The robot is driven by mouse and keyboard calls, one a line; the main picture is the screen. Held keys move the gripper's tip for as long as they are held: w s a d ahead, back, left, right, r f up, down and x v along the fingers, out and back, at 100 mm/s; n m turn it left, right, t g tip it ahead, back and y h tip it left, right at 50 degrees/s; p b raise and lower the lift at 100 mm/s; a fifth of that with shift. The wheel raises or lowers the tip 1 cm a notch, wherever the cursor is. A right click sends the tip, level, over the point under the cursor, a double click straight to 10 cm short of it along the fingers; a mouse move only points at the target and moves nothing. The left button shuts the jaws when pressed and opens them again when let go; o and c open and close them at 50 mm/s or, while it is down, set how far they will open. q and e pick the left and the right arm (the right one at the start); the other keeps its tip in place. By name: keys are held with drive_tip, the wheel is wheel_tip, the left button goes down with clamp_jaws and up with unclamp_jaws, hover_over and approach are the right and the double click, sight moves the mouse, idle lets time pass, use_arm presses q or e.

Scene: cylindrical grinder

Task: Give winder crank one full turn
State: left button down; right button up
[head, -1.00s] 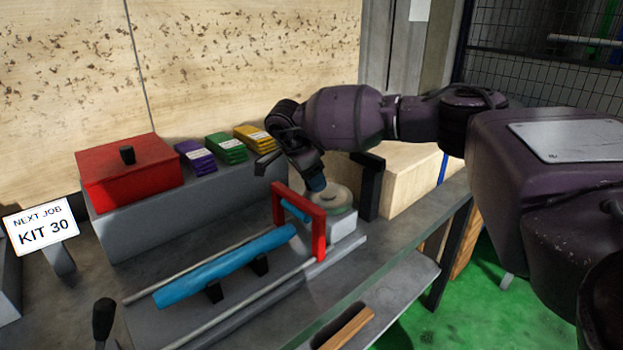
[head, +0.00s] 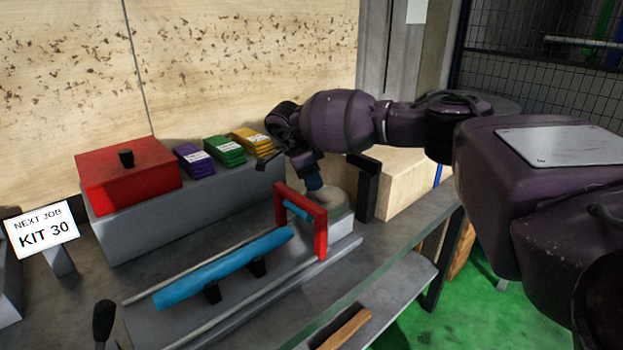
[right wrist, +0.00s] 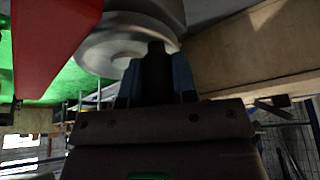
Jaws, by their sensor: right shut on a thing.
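The winder crank shows as a grey round wheel (head: 330,201) at the right end of the bench fixture, behind a red frame (head: 314,232). In the right wrist view the wheel (right wrist: 105,48) fills the upper middle, and a dark upright handle (right wrist: 157,70) stands in front of it. My right gripper (head: 314,184) reaches down to the wheel from above. Its blue fingertips (right wrist: 157,82) lie on both sides of the dark handle and are shut on it. The handle is hidden in the head view. My left gripper is not in view.
A blue cylinder (head: 225,268) lies left of the red frame. A black post (head: 367,190) stands close right of the wheel. A red box (head: 128,178) and purple, green and yellow packs (head: 224,150) sit on a grey ledge behind. A black-knobbed lever (head: 104,320) stands front left.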

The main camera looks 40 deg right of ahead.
drive_tip(key=shift+d+r+m, duration=0.1)
drive_tip(key=shift+d+m, duration=0.2)
drive_tip(key=shift+m, duration=0.4)
drive_tip(key=shift+g, duration=0.3)
drive_tip(key=o, duration=0.9)
drive_tip(key=shift+r, duration=0.15)
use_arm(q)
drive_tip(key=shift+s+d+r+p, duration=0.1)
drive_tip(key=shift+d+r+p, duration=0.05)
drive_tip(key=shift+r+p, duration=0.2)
use_arm(e)
drive_tip(key=v, duration=1)
drive_tip(key=shift+w+r, duration=0.1)
drive_tip(key=shift+r, duration=0.15)
